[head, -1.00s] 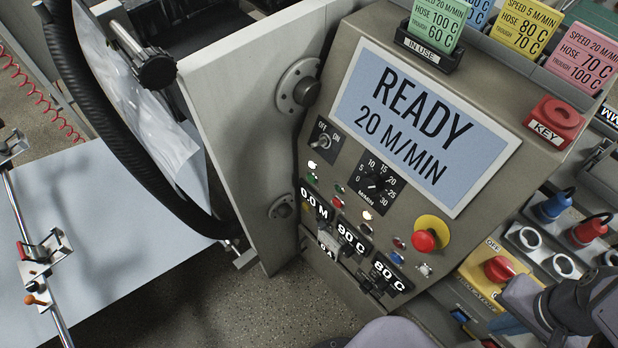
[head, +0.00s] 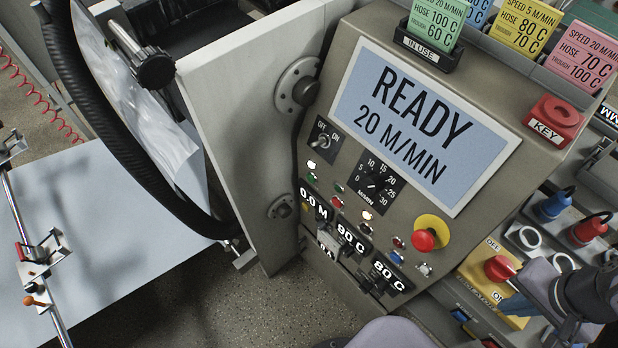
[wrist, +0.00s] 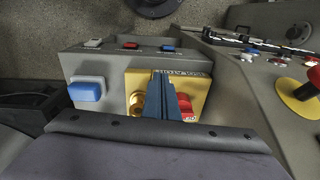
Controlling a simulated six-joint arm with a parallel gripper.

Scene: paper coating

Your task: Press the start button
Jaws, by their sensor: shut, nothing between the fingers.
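The control console's display (head: 420,125) reads "READY 20 M/MIN". Below it are small coloured buttons, including a green one (head: 312,177), a blue one (head: 396,257) and a white one (head: 424,269). I cannot read which is the start button. My gripper (head: 512,305) is at the lower right, shut and empty, near a yellow switch plate with a red knob (head: 500,269). In the wrist view my gripper (wrist: 168,85) shows as blue fingers in front of that yellow plate (wrist: 137,78), hiding its middle. I cannot tell whether they touch it.
A red emergency knob on a yellow disc (head: 424,240) stands out from the console. A large blue button (wrist: 86,91) sits left of the yellow plate in the wrist view. Red and blue plugs (head: 588,230) are at the right. A white frame panel (head: 245,140) rises left of the console.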

